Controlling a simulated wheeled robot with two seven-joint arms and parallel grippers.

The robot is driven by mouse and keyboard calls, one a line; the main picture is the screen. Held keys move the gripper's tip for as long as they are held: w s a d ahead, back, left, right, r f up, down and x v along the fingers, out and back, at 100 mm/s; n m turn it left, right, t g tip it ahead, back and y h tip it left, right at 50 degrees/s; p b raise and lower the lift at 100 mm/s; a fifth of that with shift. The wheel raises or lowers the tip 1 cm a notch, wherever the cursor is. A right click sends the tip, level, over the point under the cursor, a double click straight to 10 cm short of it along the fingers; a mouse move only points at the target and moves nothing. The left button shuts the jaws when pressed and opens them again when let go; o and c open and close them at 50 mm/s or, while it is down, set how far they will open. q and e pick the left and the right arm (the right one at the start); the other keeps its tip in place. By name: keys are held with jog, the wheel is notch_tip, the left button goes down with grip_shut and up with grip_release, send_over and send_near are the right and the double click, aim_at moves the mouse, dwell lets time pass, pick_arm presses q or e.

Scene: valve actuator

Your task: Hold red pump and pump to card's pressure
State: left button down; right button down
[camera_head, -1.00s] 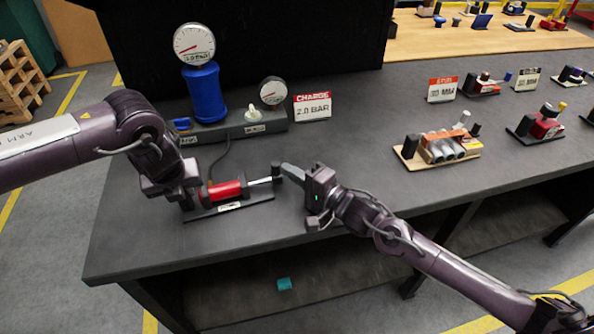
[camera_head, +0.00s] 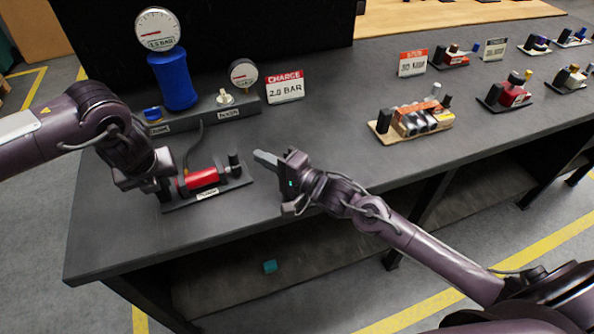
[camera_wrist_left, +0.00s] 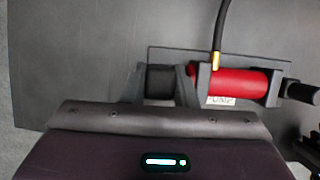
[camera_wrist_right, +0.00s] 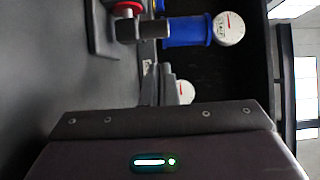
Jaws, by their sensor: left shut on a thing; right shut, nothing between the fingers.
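The red pump (camera_head: 203,178) lies on its dark base plate on the bench, with a black hose rising from it. My left gripper (camera_wrist_left: 163,80) is shut on the black block at the pump's left end. The pump's black handle (camera_head: 234,164) sits close to the right end of the red body, with little rod showing. My right gripper (camera_head: 262,158) is shut and empty, its fingertips just right of the handle. The big gauge (camera_head: 157,28) on the blue tank (camera_head: 177,80) has a display that seems to read 1.5 BAR. The red-topped CHARGE card (camera_head: 285,88) seems to read 2.8 BAR.
A smaller gauge (camera_head: 243,74) and a light knob (camera_head: 225,97) stand on the dark manifold right of the tank. A wooden board with cylinders (camera_head: 410,122) and other devices lie farther right. Bench between the right gripper and that board is clear.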

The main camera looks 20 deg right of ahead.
jog(key=v, duration=1)
jog(key=shift+d, duration=0.35)
jog(key=c, duration=2.2)
grip_release()
